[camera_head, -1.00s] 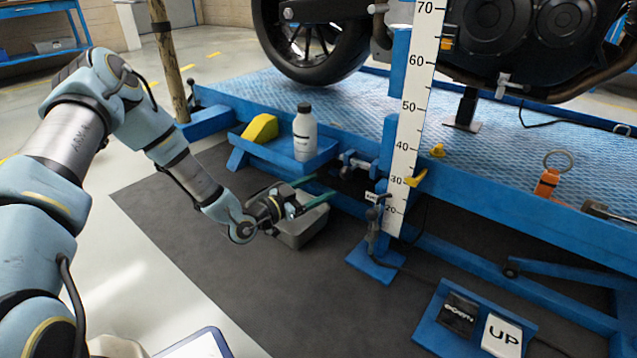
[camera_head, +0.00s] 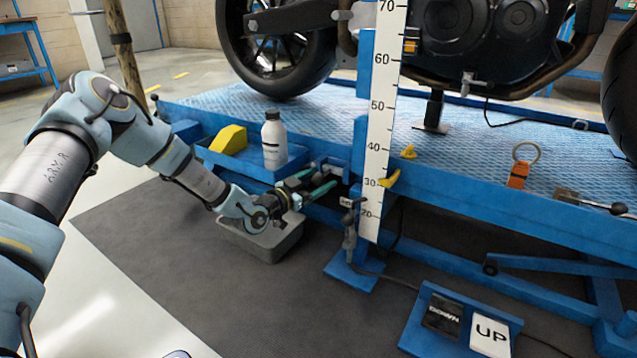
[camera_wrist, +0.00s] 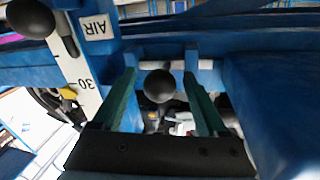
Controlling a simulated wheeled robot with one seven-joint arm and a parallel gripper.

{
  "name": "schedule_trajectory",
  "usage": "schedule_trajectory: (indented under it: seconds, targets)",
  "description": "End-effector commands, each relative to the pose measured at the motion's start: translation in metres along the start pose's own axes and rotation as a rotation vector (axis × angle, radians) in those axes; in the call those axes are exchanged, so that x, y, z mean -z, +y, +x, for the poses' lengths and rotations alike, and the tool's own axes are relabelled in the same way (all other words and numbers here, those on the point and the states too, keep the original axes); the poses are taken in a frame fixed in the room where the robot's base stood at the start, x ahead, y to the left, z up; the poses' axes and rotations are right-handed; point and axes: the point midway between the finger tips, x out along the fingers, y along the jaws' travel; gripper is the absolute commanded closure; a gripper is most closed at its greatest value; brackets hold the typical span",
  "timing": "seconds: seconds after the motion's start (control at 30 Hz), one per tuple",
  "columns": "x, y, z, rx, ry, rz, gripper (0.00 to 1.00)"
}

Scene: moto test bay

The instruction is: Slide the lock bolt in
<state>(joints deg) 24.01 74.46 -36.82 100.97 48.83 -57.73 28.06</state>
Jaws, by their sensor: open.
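The lock bolt (camera_head: 333,164) is a silver bar in blue brackets on the lift's near side, left of the white height scale. In the wrist view its black ball knob (camera_wrist: 158,86) shows between my two green fingers, with part of the silver bar (camera_wrist: 180,65) behind it. My gripper (camera_head: 315,181) is open in front of the bolt; it also shows in the wrist view (camera_wrist: 161,78). The fingers stand on either side of the knob with gaps visible. Whether the fingertips touch the bracket, I cannot tell.
A second black ball (camera_wrist: 30,18) on a lever is beside the AIR label (camera_wrist: 96,26). A blue shelf (camera_head: 238,166) holds a bottle (camera_head: 274,140) and a yellow wedge (camera_head: 229,139) above my wrist. A grey bin (camera_head: 270,242) lies below it. The UP/DOWN pedals (camera_head: 466,325) are at lower right.

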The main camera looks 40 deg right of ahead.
Motion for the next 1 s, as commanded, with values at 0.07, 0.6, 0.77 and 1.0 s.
schedule_trajectory:
  seconds: [0.07, 0.6, 0.77, 1.0]
  targets:
    - [0.0003, 0.0000, 0.0000, 0.000, 0.000, 0.000, 0.24]
    - [0.0000, 0.0001, -0.0004, 0.000, 0.000, 0.000, 0.74]
    - [-0.0001, 0.0001, -0.0005, -0.001, -0.001, 0.000, 0.92]
    - [-0.0002, 0.0001, -0.0006, -0.001, -0.001, 0.000, 1.00]
